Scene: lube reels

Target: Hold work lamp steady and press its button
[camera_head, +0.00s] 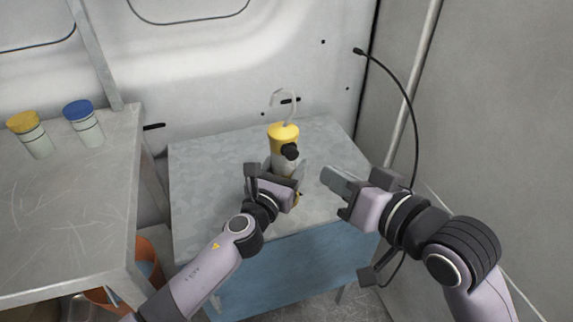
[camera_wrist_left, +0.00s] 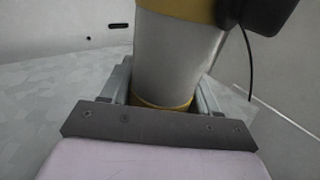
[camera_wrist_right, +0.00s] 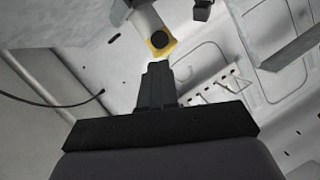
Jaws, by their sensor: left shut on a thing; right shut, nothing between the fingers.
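The work lamp (camera_head: 283,134) stands upright on the grey metal table, with a yellow cap, grey body, black knob and wire hook on top. My left gripper (camera_head: 285,172) is shut around its grey body, below the black knob. In the left wrist view the lamp body (camera_wrist_left: 175,60) sits between the fingers, with a yellow band low down. My right gripper (camera_head: 328,178) is shut and empty, to the right of the lamp and apart from it. In the right wrist view, a yellow end with a dark round part (camera_wrist_right: 159,40), apparently the lamp, lies beyond the closed fingertips (camera_wrist_right: 158,68).
The metal table (camera_head: 205,190) has bare room around the lamp. A higher bench (camera_head: 65,225) at left holds a yellow-lidded jar (camera_head: 32,138) and a blue-lidded jar (camera_head: 86,126). A black cable (camera_head: 412,110) hangs along the right wall. Orange buckets (camera_head: 147,258) stand below the bench.

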